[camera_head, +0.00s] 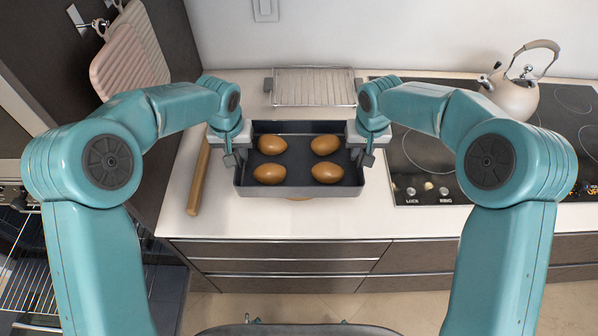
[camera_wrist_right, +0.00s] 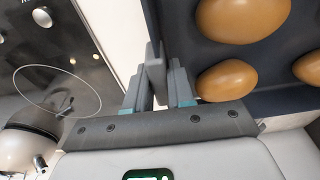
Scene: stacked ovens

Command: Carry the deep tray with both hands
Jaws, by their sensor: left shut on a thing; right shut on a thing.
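The deep tray (camera_head: 300,190) is a dark grey rectangular pan over the counter's front part, with several brown egg-shaped items in it, such as this one (camera_head: 271,145). My left gripper (camera_head: 236,157) is shut on its left wall. My right gripper (camera_head: 364,157) is shut on its right wall. In the right wrist view, the right gripper's fingers (camera_wrist_right: 157,80) close on the tray's side wall, with the tray (camera_wrist_right: 180,45) and brown items to the right. Whether the tray touches the counter is unclear.
A wire rack (camera_head: 313,88) lies behind the tray. A wooden rolling pin (camera_head: 199,178) lies to the left. A black cooktop (camera_head: 425,165) with a kettle (camera_head: 515,95) is on the right. An open oven with a rack (camera_head: 25,260) is at lower left.

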